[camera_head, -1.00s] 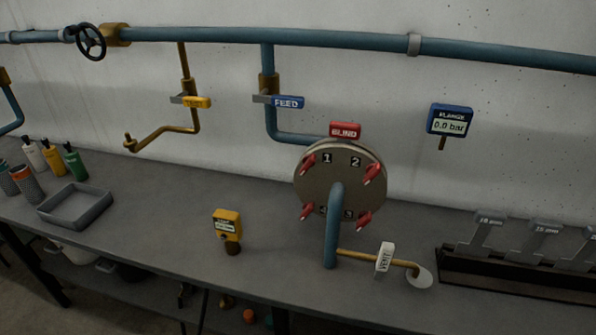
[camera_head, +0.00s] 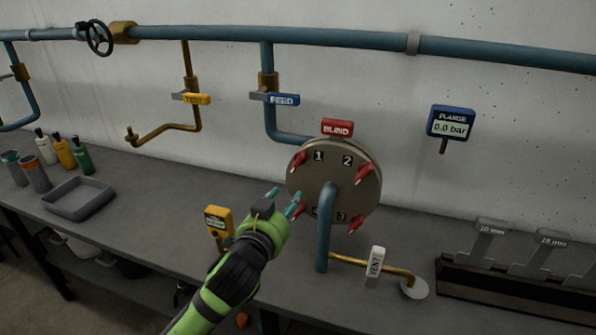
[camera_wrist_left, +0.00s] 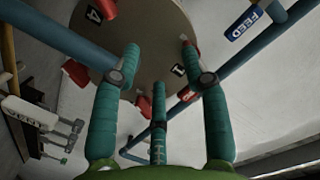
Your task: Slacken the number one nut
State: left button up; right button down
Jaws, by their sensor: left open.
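The round flange plate (camera_head: 335,180) carries several red nuts beside painted numbers. The number one nut (camera_head: 298,163) is the red one at its upper left, beside the "1". In the left wrist view a red nut (camera_wrist_left: 187,92) shows beside the "1" label, partly behind a finger. My left gripper (camera_head: 284,199) is open and empty, with teal fingers spread, below and left of the number one nut and apart from it. It also shows in the left wrist view (camera_wrist_left: 160,58), fingers toward the plate. The lower left nut (camera_head: 299,209) is close to the fingertips. My right gripper is not in view.
A blue pipe (camera_head: 326,235) rises in front of the plate, with a VENT handle (camera_head: 375,263) at right. A yellow gauge (camera_head: 218,222) stands just left of my wrist. The flange display (camera_head: 450,123) reads 0.0 bar. A grey tray (camera_head: 78,199) lies left.

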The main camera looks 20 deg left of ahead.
aim_at(298, 166)
pick_arm(q)
jog(key=shift+m+t, duration=0.3)
jog(key=shift+t, duration=0.4)
jog(key=w+r, duration=0.1)
jog(key=w, duration=0.1)
jog(key=w+r+p, duration=0.1)
jog(key=w+r, duration=0.3)
jog(key=shift+d, duration=0.35)
jog(key=shift+w+f+p, duration=0.15)
jog(key=shift+w+p, duration=0.2)
jog(key=shift+w, duration=0.4)
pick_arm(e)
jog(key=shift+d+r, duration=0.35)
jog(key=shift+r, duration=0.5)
pick_arm(q)
grip_shut()
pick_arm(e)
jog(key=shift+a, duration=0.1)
